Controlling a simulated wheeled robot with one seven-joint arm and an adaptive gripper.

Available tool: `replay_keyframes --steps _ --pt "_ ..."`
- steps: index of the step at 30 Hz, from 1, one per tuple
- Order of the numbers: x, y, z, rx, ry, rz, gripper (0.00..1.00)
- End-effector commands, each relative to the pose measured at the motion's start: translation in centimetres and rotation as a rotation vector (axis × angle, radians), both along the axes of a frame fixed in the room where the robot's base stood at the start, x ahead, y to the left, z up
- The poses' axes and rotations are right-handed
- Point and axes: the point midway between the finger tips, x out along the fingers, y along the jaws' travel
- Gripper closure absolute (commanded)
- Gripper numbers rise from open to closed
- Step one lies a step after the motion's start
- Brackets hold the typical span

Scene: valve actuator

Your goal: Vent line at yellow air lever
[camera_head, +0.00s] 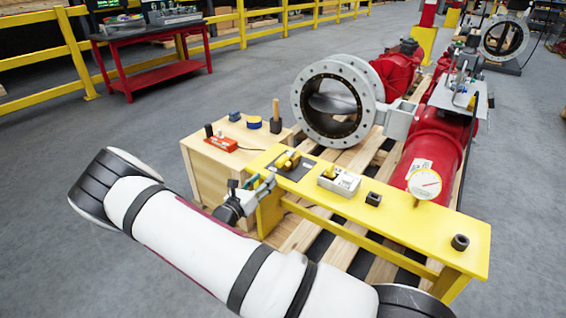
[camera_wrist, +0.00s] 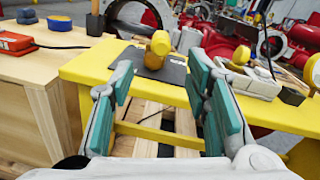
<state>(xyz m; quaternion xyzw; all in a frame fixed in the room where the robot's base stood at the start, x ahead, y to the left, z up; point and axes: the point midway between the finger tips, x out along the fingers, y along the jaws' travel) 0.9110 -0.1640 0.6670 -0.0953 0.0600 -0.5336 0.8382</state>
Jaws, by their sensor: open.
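A yellow lever (camera_head: 288,161) sits on a dark plate (camera_head: 301,172) on the yellow bench. In the wrist view the yellow lever (camera_wrist: 157,47) stands ahead, between my fingertips in the picture but beyond them. My gripper (camera_wrist: 160,85) is open, its teal pads apart with nothing between them. In the head view my gripper (camera_head: 263,186) is at the bench's near left edge, short of the lever and apart from it. A second yellow part (camera_head: 328,171) sits on a white box (camera_head: 343,183) to the right; I cannot tell its exact shape.
The yellow bench (camera_head: 420,222) carries a white gauge (camera_head: 425,184) and small black sockets. A wooden box (camera_head: 206,163) on the left holds a red tool (camera_head: 221,143) and small blocks. Behind stand a large flanged valve (camera_head: 333,138) and red actuator (camera_head: 432,145) on a pallet.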

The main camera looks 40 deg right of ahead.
Motion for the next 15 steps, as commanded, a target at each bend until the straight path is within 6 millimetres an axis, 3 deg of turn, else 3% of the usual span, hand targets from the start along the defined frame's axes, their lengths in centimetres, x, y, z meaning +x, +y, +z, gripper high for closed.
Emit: replay_keyframes --steps 15 --pt "3.6 -8.3 -0.1 0.001 -0.002 -0.005 0.57"
